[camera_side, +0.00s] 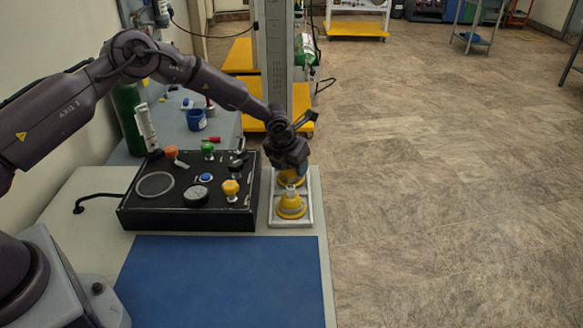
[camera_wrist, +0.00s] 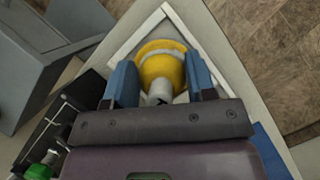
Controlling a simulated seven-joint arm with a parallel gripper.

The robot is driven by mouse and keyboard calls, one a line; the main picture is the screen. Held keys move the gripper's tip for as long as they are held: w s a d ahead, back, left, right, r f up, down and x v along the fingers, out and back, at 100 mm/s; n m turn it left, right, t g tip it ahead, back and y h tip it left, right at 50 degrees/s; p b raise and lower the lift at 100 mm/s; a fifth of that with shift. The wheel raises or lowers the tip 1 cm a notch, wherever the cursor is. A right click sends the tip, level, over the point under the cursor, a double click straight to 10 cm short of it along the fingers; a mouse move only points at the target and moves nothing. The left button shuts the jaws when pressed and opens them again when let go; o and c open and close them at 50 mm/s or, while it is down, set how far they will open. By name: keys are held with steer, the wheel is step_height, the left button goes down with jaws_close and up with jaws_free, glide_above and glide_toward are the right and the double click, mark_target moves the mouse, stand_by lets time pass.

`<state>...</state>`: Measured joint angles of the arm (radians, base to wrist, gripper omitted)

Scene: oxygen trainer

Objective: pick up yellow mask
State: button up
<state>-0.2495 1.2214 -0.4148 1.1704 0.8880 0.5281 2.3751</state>
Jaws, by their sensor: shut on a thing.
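Two yellow masks are in the side view. The front mask (camera_side: 291,206) rests on a light-framed tray (camera_side: 310,212), free of my gripper. The back mask (camera_side: 290,180) is partly hidden under my gripper (camera_side: 290,171). In the wrist view, my gripper's two blue fingers (camera_wrist: 162,80) are shut on a yellow mask (camera_wrist: 160,68) with a pale spout pointing toward the palm. The tray's light rim (camera_wrist: 213,58) shows around it. I cannot tell whether the held mask touches the tray.
A blue mat (camera_side: 222,280) covers the front of the bench and is clear. A blue cup (camera_side: 196,119) and a green cylinder (camera_side: 129,115) are behind. Open floor lies to the right.

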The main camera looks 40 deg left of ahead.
step_height(320, 180, up, 2)
steer(key=shift+r, duration=0.25)
steer(key=s+r, duration=1)
steer(key=s, duration=0.3)
steer(key=s+a+r+n+g+y, duration=0.2)
steer(key=s+a+n+g, duration=0.3)
steer(key=s+a+n, duration=1)
steer(key=shift+s+a+n+y, duration=0.3)
steer(key=shift+a+n+y, duration=0.55)
steer(key=shift+n, duration=0.75)
steer(key=shift+a, duration=0.1)
steer(key=shift+f, duration=2.4)
steer(key=shift+f, duration=0.15)
